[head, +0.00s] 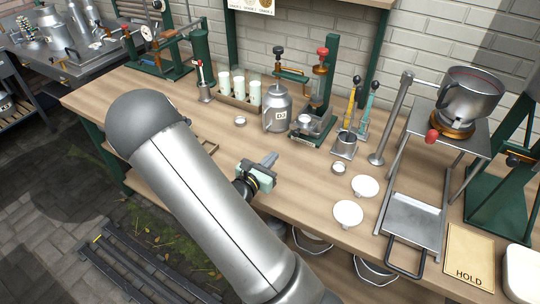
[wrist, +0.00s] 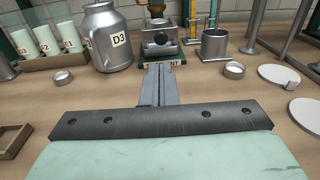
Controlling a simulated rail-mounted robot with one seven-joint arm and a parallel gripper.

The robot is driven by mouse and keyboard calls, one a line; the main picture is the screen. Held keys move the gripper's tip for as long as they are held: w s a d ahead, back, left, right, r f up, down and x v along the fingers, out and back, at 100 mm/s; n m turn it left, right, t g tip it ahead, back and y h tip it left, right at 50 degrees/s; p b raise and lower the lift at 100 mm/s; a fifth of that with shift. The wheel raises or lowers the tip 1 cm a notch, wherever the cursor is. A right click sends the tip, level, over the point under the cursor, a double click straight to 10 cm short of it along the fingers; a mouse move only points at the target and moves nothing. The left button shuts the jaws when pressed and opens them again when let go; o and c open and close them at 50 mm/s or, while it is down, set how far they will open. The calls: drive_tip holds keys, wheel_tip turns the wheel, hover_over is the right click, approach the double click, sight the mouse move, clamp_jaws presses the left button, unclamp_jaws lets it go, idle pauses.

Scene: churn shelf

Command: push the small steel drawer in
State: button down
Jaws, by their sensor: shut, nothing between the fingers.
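The small steel drawer (head: 414,214) is a flat, shallow grey tray below the pot stand at the right of the head view. It sticks out toward the bench's front edge, with a dark loop handle (head: 404,270) at its near end. I do not see it in the wrist view. My gripper (head: 270,159) is over the middle of the bench, well left of the drawer and apart from it. Its fingers are shut together and empty; they also show in the wrist view (wrist: 159,72), pointing toward the green press.
Two white discs (head: 348,213) and a small round tin (head: 338,168) lie between my gripper and the drawer. A milk can (head: 277,112) and a green press (head: 312,122) stand behind. A HOLD board (head: 468,255) lies right of the drawer.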

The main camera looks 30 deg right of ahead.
sight(294, 134)
drive_tip(key=p+x, duration=0.2)
drive_tip(key=x, duration=0.9)
drive_tip(key=shift+d+r+p, duration=0.1)
drive_tip(key=shift+d+p, duration=0.1)
drive_tip(key=shift+p, duration=0.1)
drive_tip(key=shift+w, duration=0.1)
